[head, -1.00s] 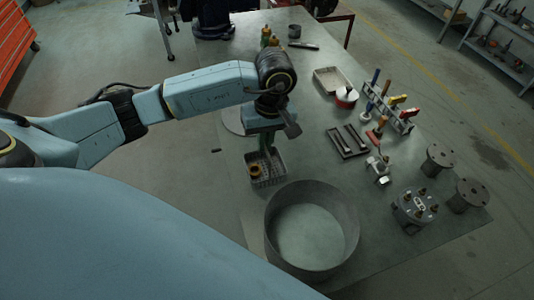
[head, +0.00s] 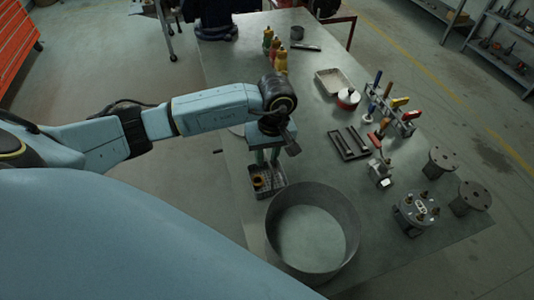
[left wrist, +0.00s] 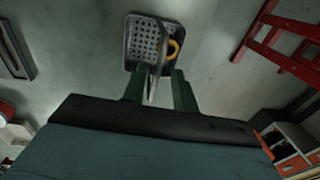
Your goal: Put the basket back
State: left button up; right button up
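The basket (head: 266,190) is a small dark grey perforated tray on the near left part of the table, just behind the large round grey ring. A yellow-brown ring (head: 258,182) lies inside it. My left gripper (head: 267,163) points down over the basket, its two green fingers apart. In the left wrist view the basket (left wrist: 143,42) is below the fingertips (left wrist: 160,72). A thin light strip, perhaps its handle, stands between the fingers with a gap on either side. My right gripper is not in view.
The large open ring (head: 312,275) stands close in front of the basket. To the right are a dark tool tray (head: 349,144), a small clamp (head: 380,174), a tool rack (head: 400,122) and a valve body (head: 416,210). Bottles (head: 275,48) stand farther back.

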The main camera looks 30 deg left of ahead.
pick_arm(q)
jog(key=shift+r, duration=0.1)
notch_tip(320, 180, up, 12)
jog(key=shift+w+d+b, duration=0.35)
jog(key=shift+w+d, duration=0.1)
